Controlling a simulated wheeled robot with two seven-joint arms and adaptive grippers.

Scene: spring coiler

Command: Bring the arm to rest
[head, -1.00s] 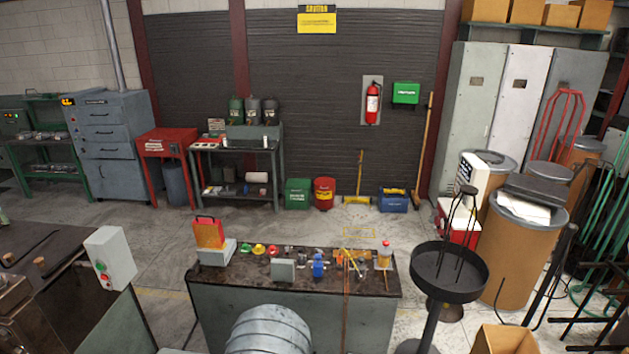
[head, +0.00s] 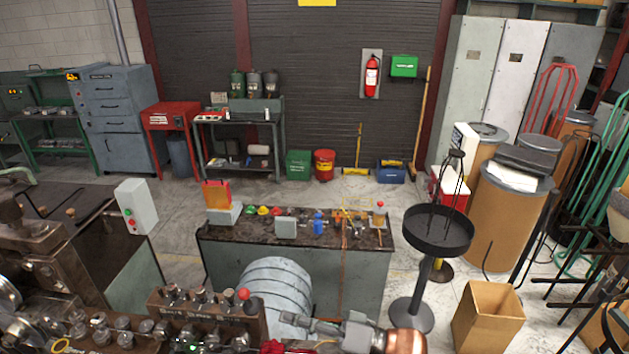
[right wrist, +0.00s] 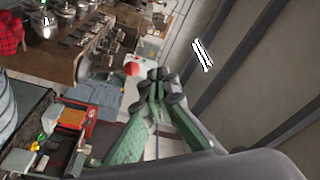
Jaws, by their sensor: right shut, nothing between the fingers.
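My right gripper (head: 290,319) is at the bottom middle of the head view, its arm reaching in from the lower right. In the right wrist view its green fingers (right wrist: 165,82) come together at their dark tips, shut and empty. It is close to the right end of the coiler machine (head: 205,312) with its row of knobs. A red ball knob (head: 243,294) on the machine shows left of the gripper; I cannot tell whether anything touches. My left gripper is not in view.
A grey drum-like shape (head: 275,280) stands behind the gripper. Beyond it is a dark-topped bench (head: 345,238) with small tools. A round black tray on a stand (head: 438,232) and an open cardboard box (head: 488,315) are at the right.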

